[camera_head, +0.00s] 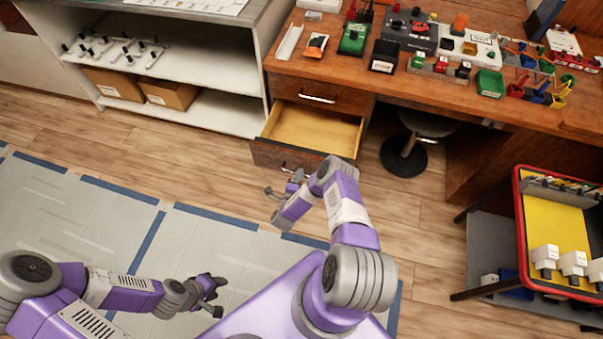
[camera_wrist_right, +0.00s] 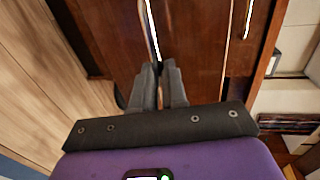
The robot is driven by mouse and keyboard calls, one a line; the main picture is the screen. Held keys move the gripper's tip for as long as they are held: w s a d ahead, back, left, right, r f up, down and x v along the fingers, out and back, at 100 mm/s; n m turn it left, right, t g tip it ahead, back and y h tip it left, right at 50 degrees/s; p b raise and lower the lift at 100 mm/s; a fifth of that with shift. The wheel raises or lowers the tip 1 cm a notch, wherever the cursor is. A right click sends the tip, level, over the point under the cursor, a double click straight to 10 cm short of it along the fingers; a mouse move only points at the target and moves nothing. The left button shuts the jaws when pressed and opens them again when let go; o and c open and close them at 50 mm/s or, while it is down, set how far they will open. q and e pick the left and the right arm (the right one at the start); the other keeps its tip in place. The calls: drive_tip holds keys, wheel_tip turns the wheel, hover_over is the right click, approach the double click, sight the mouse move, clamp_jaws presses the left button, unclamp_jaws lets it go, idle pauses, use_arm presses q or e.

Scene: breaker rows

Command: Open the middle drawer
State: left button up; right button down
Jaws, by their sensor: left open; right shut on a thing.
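The middle drawer (camera_head: 318,128) of the wooden desk is pulled out, and its pale, empty inside shows in the head view. Its brown front panel (camera_head: 270,154) faces my right arm. My right gripper (camera_head: 283,183) is at that front, partly hidden by its own wrist. In the right wrist view the right gripper (camera_wrist_right: 160,82) is shut on the drawer's metal handle (camera_wrist_right: 152,30), which runs up from between the fingers. The closed top drawer's handle (camera_head: 317,98) shows above. My left gripper (camera_head: 214,297) is open and empty above the floor, away from the desk.
The desk top (camera_head: 335,72) holds several bins, tools and devices. A white shelf unit (camera_head: 215,105) with cardboard boxes stands left of the drawer. A stool (camera_head: 405,155) is under the desk. A yellow-topped cart (camera_head: 555,220) stands at right. The floor before the shelf is clear.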

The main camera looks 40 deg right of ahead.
drive_tip(key=shift+s+a, duration=0.25)
drive_tip(key=shift+s, duration=0.05)
drive_tip(key=c, duration=1.2)
unclamp_jaws()
drive_tip(key=shift+w, duration=0.1)
drive_tip(key=p+v, duration=0.2)
drive_tip(key=v, duration=0.5)
drive_tip(key=shift+a, duration=0.25)
drive_tip(key=shift+p, duration=0.3)
